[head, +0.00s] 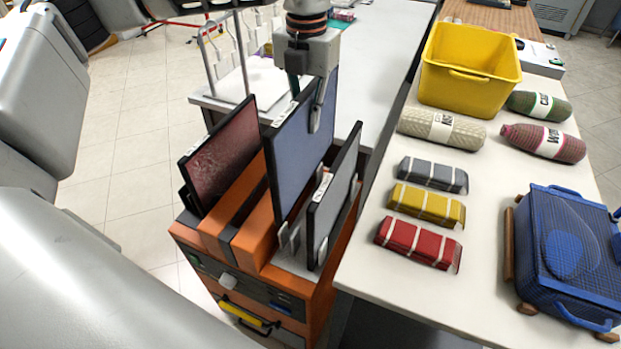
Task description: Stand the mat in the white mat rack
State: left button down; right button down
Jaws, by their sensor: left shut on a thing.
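A blue mat (297,150) with a dark border stands upright in the middle of the head view. My left gripper (306,103) comes from above and is shut on its top edge. The mat's lower near corner is close to a pale rack (289,243) on the right side of an orange cabinet; I cannot tell whether it is inside a slot. A grey mat (335,195) with a dark border and white label stands upright at that rack's right. A reddish mat (222,155) stands tilted at the cabinet's left. My right gripper is out of view.
The orange cabinet (215,235) has a yellow handle in front. To the right, a white table (372,290) holds grey, yellow and red bundles, rolled textiles, a yellow bin (468,90) and a blue case (570,250). A metal stand (210,60) rises behind the mats.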

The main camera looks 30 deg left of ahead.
aim_at(308, 170)
pick_arm(q)
notch_tip(308, 170, down, 9)
jog(key=shift+f+b, duration=0.1)
jog(key=shift+b, duration=0.2)
notch_tip(308, 170, down, 5)
jog(key=shift+f, duration=0.25)
jog(key=c, duration=2.1)
grip_release()
